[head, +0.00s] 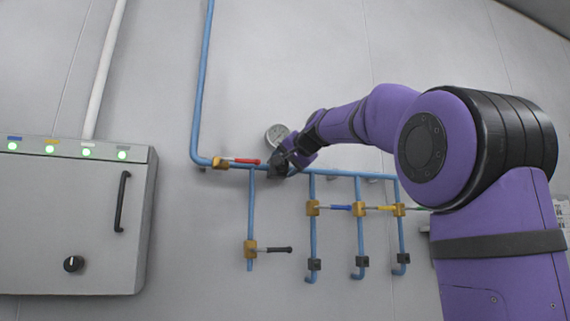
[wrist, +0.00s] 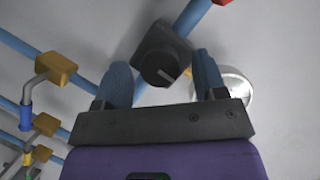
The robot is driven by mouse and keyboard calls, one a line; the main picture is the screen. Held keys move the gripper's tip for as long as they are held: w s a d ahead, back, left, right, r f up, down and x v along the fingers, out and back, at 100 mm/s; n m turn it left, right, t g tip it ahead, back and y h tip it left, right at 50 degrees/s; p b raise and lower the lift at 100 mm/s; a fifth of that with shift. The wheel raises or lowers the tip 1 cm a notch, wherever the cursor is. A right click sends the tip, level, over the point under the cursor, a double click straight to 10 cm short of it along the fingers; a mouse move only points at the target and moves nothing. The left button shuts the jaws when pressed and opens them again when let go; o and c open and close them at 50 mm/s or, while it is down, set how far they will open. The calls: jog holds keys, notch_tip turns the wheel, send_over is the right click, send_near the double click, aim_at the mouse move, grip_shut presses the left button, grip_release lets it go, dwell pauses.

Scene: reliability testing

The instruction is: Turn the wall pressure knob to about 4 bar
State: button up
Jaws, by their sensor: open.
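The pressure knob (wrist: 160,66) is a dark, round knob with a light pointer line, on a dark block on the blue pipe. In the wrist view it sits between the two blue fingers of my open gripper (wrist: 163,84), with a gap visible on the left; contact on the right is unclear. In the head view my gripper (head: 284,164) is at the pipe and largely hides the knob block. The round pressure gauge (head: 277,135) is just above it. The gauge rim also shows behind the right finger in the wrist view (wrist: 238,88). Its reading cannot be made out.
A red-handled valve (head: 240,161) is just left of my gripper. A black-handled valve (head: 270,249) hangs below. Blue- and yellow-handled valves (head: 340,208) are on branches to the right. A grey cabinet (head: 70,220) with green lights stands at left.

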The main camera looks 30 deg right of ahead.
jog(key=shift+w, duration=0.15)
jog(key=shift+c, duration=0.5)
jog(key=c, duration=0.8)
